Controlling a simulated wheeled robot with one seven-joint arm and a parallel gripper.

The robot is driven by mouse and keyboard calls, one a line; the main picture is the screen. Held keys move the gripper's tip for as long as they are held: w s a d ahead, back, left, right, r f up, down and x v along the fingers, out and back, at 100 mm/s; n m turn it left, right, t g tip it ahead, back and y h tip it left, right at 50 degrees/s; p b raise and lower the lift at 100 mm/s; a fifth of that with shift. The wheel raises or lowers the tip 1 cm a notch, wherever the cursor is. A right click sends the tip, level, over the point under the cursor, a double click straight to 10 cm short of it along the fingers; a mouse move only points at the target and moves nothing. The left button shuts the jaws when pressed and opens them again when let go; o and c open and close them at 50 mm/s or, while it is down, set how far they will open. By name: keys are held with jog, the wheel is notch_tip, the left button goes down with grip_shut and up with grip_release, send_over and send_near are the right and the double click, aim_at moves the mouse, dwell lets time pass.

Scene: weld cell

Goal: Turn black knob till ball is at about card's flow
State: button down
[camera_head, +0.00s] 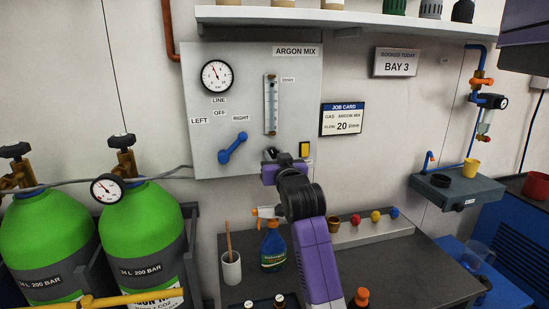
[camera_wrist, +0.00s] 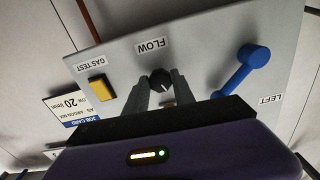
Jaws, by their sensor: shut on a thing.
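The black knob (camera_wrist: 160,79) sits on the grey argon mix panel (camera_head: 245,100), by the FLOW label in the wrist view. My gripper (camera_wrist: 160,87) has one finger on each side of it and is shut on it. In the head view my gripper (camera_head: 280,158) is at the panel's lower edge and hides most of the knob. The clear flow tube (camera_head: 270,105) stands upright above it. Its ball is too small to make out, so its level cannot be read. The job card (camera_head: 342,119) on the wall reads flow 20.
A yellow gas test button (camera_head: 304,150) is close beside my gripper. A blue lever (camera_head: 233,148) and a round gauge (camera_head: 216,76) are on the panel's left. A spray bottle (camera_head: 273,246) and a cup (camera_head: 231,267) stand on the bench below.

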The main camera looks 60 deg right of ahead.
jog(key=m, duration=0.5)
jog(key=shift+a+b, duration=0.1)
jog(key=shift+b, duration=0.2)
jog(key=m+b, duration=0.1)
jog(key=m, duration=0.4)
jog(key=shift+m, duration=0.4)
jog(key=c, duration=1.1)
grip_release()
jog(key=shift+o, duration=0.2)
jog(key=b+v, duration=0.1)
jog(key=v, duration=0.6)
jog(key=shift+s+a, duration=0.25)
jog(key=shift+s, duration=0.05)
